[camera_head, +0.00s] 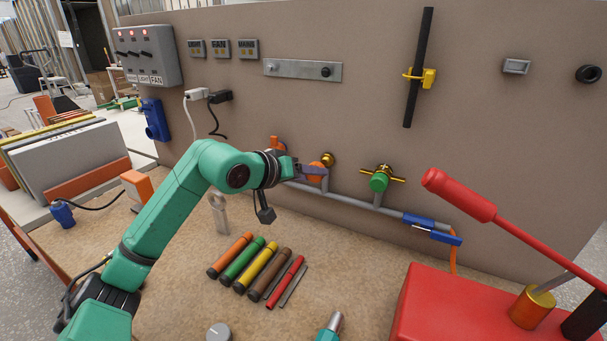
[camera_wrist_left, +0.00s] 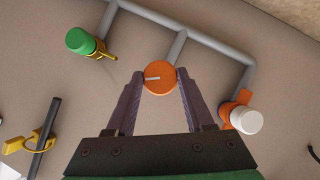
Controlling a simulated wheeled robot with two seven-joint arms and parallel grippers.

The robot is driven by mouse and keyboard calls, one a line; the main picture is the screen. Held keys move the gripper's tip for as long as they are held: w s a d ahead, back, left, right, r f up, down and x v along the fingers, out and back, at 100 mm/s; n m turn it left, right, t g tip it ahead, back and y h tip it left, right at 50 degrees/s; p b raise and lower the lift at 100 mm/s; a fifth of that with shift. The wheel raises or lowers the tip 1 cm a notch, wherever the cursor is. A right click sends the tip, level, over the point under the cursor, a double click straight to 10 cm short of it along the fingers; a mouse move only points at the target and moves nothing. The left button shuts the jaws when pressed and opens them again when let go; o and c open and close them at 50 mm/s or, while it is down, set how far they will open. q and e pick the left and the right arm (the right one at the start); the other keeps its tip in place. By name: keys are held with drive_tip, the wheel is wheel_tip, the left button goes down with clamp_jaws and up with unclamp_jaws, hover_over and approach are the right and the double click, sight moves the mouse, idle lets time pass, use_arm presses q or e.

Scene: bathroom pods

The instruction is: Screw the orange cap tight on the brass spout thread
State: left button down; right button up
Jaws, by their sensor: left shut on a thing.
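The orange cap (camera_wrist_left: 160,77) is a round disc with a pale line across its face, between the tips of my left gripper (camera_wrist_left: 160,84) in the left wrist view. Both dark fingers touch its sides, so the gripper is shut on it. In the head view my left gripper (camera_head: 307,171) reaches in from the left to the orange cap (camera_head: 317,170) at the wall pipe. The brass spout (camera_head: 328,159) shows just behind and above the cap. The thread is hidden, so I cannot tell how far the cap is on. My right gripper is not in view.
A green cap on a brass valve (camera_head: 379,181) stands right of the spout. The grey pipe (camera_head: 350,198) runs along the wall below. Several coloured tubes (camera_head: 256,264) lie on the bench. A red box (camera_head: 440,310) with a long red lever (camera_head: 460,194) fills the front right.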

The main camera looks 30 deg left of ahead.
use_arm(q)
drive_tip(key=shift+w+r+p, duration=0.25)
drive_tip(key=shift+w+p, duration=0.25)
drive_tip(key=shift+w, duration=0.4)
drive_tip(key=shift+w+f, duration=0.15)
drive_tip(key=shift+w, duration=0.15)
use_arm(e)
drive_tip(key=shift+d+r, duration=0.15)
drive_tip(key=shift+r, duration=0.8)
use_arm(q)
drive_tip(key=shift+f, duration=0.1)
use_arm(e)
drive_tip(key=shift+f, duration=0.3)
use_arm(q)
drive_tip(key=shift+b, duration=0.45)
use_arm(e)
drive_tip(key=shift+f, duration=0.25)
